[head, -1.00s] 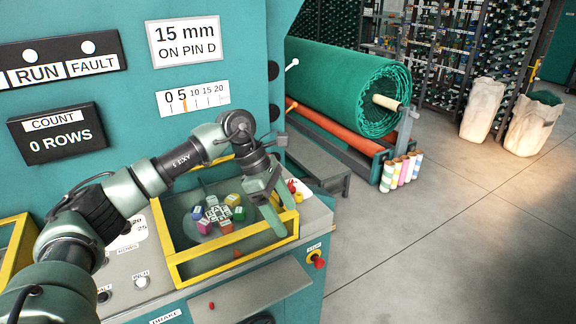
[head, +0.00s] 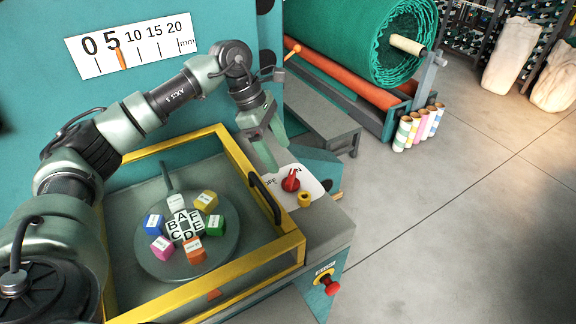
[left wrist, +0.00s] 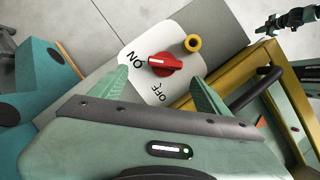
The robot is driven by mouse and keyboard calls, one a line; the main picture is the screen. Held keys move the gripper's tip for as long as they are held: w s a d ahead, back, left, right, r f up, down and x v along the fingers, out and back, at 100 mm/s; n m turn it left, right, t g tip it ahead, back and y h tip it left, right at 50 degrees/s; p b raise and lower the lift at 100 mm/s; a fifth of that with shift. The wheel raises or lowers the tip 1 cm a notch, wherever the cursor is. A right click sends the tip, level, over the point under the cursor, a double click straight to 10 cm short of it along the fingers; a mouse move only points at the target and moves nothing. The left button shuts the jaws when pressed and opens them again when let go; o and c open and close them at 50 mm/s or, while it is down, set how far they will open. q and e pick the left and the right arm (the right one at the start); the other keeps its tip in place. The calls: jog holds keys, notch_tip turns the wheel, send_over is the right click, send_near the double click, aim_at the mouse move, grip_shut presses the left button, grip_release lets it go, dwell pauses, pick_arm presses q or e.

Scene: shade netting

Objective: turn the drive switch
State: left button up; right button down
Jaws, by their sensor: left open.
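The drive switch (head: 290,180) is a red rotary knob on a white plate marked ON and OFF, on the grey console top right of the yellow frame. In the left wrist view the red knob (left wrist: 164,65) shows between the fingertips and beyond them, with its white-marked end toward ON. My left gripper (head: 270,157) is open and empty, just behind and left of the knob in the head view, apart from it. It also shows in the left wrist view (left wrist: 160,88). My right gripper is not in view.
A yellow-framed guard (head: 285,255) with a black handle (head: 265,198) encloses a round plate of coloured cubes beside the switch. A yellow ring-like part (head: 304,199) stands close to the knob. A red stop button (head: 332,287) is on the console's front. Open floor lies right.

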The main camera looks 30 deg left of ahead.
aim_at(290, 176)
pick_arm(q)
jog(key=d+f+p, duration=0.1)
jog(key=f, duration=0.1)
jog(key=d+f+p, duration=0.1)
jog(key=shift+s+d+f, duration=0.35)
jog(key=shift+s, duration=0.05)
jog(key=shift+w+d+f, duration=0.1)
jog(key=shift+w+f, duration=0.1)
jog(key=shift+f, duration=0.35)
jog(key=shift+w+d+f, duration=0.1)
jog(key=shift+w+f, duration=0.05)
jog(key=shift+f, duration=0.35)
jog(key=shift+w+f, duration=0.1)
jog(key=shift+f, duration=0.2)
jog(key=shift+d, duration=0.1)
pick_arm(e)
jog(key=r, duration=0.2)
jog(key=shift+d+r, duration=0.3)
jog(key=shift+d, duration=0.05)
pick_arm(q)
jog(key=c, duration=1.4)
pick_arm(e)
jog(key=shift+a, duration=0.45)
